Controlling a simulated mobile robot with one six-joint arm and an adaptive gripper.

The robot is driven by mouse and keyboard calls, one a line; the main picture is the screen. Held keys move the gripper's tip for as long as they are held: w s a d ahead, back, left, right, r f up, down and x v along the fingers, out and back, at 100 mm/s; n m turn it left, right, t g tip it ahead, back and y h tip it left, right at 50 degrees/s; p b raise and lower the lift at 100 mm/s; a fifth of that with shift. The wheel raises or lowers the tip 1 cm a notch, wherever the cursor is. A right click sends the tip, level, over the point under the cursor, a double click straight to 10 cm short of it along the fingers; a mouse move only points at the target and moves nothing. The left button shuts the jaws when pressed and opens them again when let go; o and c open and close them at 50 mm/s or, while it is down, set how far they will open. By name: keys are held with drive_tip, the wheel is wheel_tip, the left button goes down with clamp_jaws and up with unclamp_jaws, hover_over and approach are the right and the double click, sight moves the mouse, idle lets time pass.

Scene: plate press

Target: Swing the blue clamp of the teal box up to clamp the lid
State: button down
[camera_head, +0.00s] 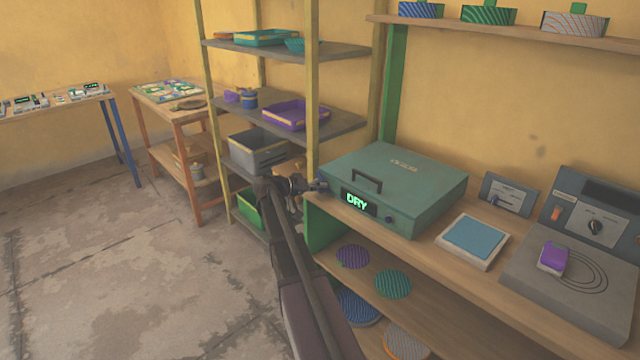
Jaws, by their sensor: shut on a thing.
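The teal box (440,195) stands on the wooden bench with its lid down. A dark handle (367,180) is on the lid, and a lit display (357,202) on its front reads "DRY". My gripper (316,186) is at the box's front left corner, left of the display. It is shut on the blue clamp (322,187), of which only a small dark bluish bit shows at the fingertips. The fingers hide most of the clamp, and its exact angle cannot be told. A small dark knob (390,219) is on the box's front, right of the display.
A blue-topped pad (474,238) and a grey machine (575,285) with a purple block (553,258) lie right of the box. A shelf rack (310,90) with trays stands close behind my arm. Patterned discs (393,284) lie on the shelf below. The floor at left is clear.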

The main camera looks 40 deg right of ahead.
drive_tip(key=m+t+p, duration=0.1)
drive_tip(key=m+t, duration=0.1)
drive_tip(key=m, duration=0.1)
drive_tip(key=shift+s+y, duration=0.1)
drive_tip(key=shift+y, duration=0.3)
drive_tip(key=m+t+p, duration=0.1)
drive_tip(key=m+t, duration=0.1)
drive_tip(key=m, duration=0.1)
idle(0.3)
drive_tip(key=c, duration=0.6)
unclamp_jaws()
drive_tip(key=shift+c, duration=0.2)
